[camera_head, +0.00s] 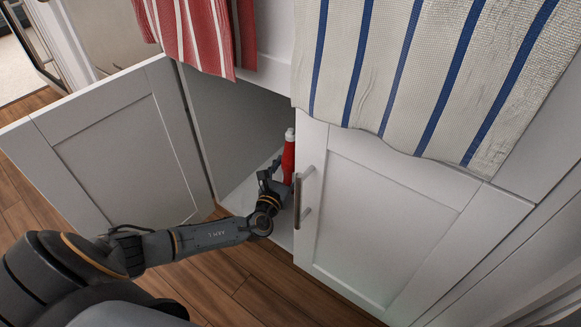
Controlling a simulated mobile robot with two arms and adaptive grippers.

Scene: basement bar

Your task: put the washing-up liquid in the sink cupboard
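A red bottle with a white cap, seemingly the washing-up liquid (288,158), stands upright just inside the opening of the sink cupboard (232,118). Its lower part is partly hidden by my gripper and the right door's edge. The left cupboard door (125,150) is wide open and the right door (385,215) is closed. My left gripper (279,176) is in the opening, right against the bottle. Its fingers are too small and overlapped to tell whether they are closed on the bottle. My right gripper is not in view.
A red striped towel (205,32) hangs above the opening, and a blue-striped cloth (425,70) hangs over the right door. The right door's bar handle (302,198) is close to my gripper. The cupboard floor (240,200) looks clear left of the bottle.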

